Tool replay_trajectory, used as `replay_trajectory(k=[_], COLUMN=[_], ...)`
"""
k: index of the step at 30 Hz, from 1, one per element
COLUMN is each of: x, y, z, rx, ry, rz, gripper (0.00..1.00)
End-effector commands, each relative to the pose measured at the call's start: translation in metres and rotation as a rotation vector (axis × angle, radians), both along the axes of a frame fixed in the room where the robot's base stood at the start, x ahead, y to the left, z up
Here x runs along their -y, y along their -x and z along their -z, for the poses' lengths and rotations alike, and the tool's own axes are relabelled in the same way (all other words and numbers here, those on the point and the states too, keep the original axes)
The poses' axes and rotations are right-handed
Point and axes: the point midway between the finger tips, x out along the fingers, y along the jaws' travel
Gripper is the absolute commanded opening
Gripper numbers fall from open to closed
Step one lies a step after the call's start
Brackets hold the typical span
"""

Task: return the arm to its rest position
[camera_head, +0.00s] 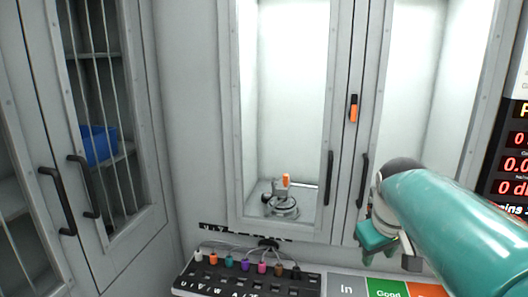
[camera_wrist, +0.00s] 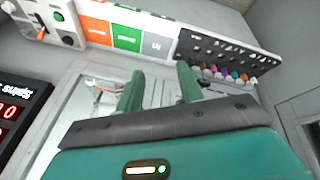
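My teal arm (camera_head: 450,225) reaches in from the lower right of the head view. My gripper (camera_head: 385,245) hangs at its end, in front of the lit cabinet's right door and above the labelled bins. In the wrist view its two green fingers (camera_wrist: 160,88) stand apart with nothing between them, so it is open and empty. A round metal motor-like part (camera_head: 283,203) with an orange piece on top sits inside the lit cabinet (camera_head: 236,120), well left of the gripper.
A black connector panel (camera_head: 245,282) with several coloured plugs sits low in front, also visible in the wrist view (camera_wrist: 225,55). A red-digit display (camera_head: 514,150) is at right. A barred cabinet (camera_head: 105,110) holding a blue box (camera_head: 99,144) is at left.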

Motion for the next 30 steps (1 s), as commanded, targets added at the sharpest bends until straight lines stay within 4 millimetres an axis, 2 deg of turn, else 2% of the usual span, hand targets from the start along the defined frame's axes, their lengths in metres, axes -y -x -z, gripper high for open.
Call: replay_trajectory(k=[1, 6, 9, 13, 18, 30], x=[-0.013, -0.045, -0.060, -0.072, -0.079, -0.079], y=[0.018, 0.072, 0.102, 0.131, 0.147, 0.147], z=[0.001, 0.017, 0.030, 0.049, 0.062, 0.063], rx=[0.022, 0.092, 0.130, 0.164, 0.181, 0.181], ry=[-0.008, -0.066, -0.113, -0.172, -0.212, -0.214], rz=[0.015, 0.090, 0.130, 0.171, 0.198, 0.201], gripper=[0.37, 0.37, 0.37, 0.37, 0.37, 0.37])
